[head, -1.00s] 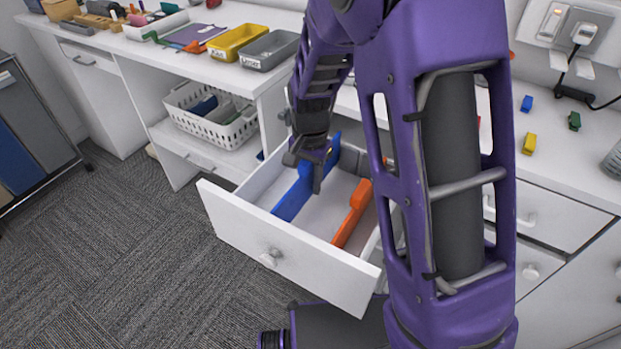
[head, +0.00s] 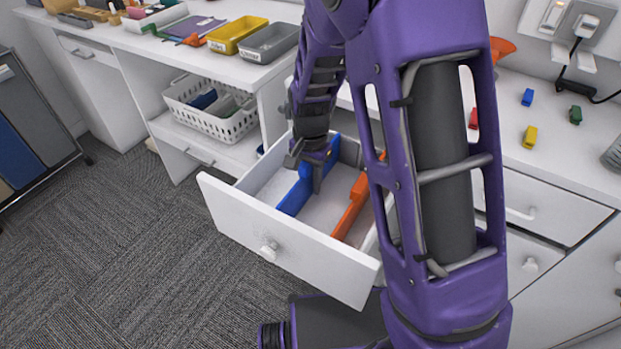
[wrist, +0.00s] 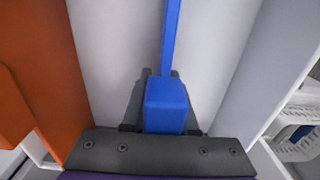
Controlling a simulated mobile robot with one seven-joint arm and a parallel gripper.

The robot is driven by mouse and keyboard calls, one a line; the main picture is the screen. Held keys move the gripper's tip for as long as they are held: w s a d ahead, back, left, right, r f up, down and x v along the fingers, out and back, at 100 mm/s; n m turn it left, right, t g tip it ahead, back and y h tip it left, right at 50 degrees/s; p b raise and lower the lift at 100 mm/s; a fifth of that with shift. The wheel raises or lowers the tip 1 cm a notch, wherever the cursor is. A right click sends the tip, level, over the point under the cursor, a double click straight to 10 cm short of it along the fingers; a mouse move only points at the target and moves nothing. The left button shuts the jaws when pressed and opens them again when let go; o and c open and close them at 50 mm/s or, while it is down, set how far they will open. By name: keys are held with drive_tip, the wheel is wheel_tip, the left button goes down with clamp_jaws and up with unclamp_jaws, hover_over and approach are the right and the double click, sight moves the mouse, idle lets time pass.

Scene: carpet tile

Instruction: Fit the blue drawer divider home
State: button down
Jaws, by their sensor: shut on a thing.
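The blue drawer divider (head: 291,198) is a long thin bar with a thicker block at one end. It lies lengthwise inside the open white drawer (head: 262,232), left of an orange divider (head: 352,208). My gripper (head: 317,172) reaches down into the drawer and is shut on the divider's thick block. In the wrist view the block (wrist: 166,105) sits between my fingers, and the thin bar runs away from it to the top edge. The orange divider stands to the left there. Whether the blue divider touches the drawer floor is unclear; my gripper hides part of it.
A white basket (head: 213,110) sits on a shelf to the left. Yellow (head: 237,35) and grey (head: 269,42) trays stand on the counter. Small coloured blocks lie on the right counter.

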drive_tip(key=c, duration=0.6)
unclamp_jaws()
wheel_tip(320, 180, up, 18)
drive_tip(key=p, duration=0.3)
drive_tip(key=shift+f, duration=0.25)
